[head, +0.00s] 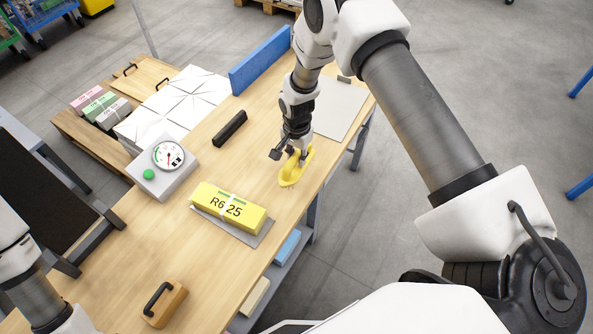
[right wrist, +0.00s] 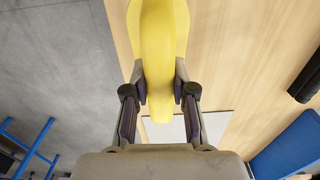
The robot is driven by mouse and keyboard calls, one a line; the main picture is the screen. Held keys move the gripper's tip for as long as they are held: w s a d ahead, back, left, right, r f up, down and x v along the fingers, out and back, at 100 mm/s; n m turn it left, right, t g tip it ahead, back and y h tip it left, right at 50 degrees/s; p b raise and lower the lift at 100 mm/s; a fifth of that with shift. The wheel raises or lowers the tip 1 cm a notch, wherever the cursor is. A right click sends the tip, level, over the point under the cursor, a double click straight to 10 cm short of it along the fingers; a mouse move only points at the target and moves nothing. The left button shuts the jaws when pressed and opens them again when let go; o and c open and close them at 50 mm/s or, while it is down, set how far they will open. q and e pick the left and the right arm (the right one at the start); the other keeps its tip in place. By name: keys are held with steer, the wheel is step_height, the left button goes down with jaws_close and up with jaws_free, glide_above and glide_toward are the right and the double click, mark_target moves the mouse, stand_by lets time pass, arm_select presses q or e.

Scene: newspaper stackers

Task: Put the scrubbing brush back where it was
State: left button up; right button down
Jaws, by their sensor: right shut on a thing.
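The yellow scrubbing brush (head: 290,178) is at the right edge side of the wooden table in the head view. My right gripper (head: 296,153) is shut on its handle. In the right wrist view the yellow brush (right wrist: 158,60) runs up between the two fingers of my right gripper (right wrist: 160,90), which press on its sides. I cannot tell whether the bristles touch the table. My left arm shows at the lower left of the head view, but its gripper is out of the picture.
On the wooden table (head: 150,220) are a yellow R6 25 bundle (head: 228,207) on a grey plate, a gauge box (head: 163,165), a black bar (head: 230,128), a wooden block with black handle (head: 163,303), a light grey sheet (head: 340,108) and a blue upright panel (head: 260,60). Table around the brush is clear.

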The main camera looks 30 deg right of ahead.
arm_select(q)
step_height(320, 180, down, 3)
steer(key=b, duration=0.3)
steer(key=shift+f, duration=0.1)
arm_select(e)
step_height(320, 180, down, 4)
steer(key=shift+r, duration=0.15)
arm_select(q)
steer(key=shift+r, duration=0.2)
arm_select(e)
steer(key=shift+r, duration=0.15)
arm_select(q)
steer(key=shift+f, duration=0.1)
arm_select(e)
steer(key=shift+f, duration=0.2)
steer(key=c, duration=1)
jaws_free()
steer(key=shift+o, duration=0.2)
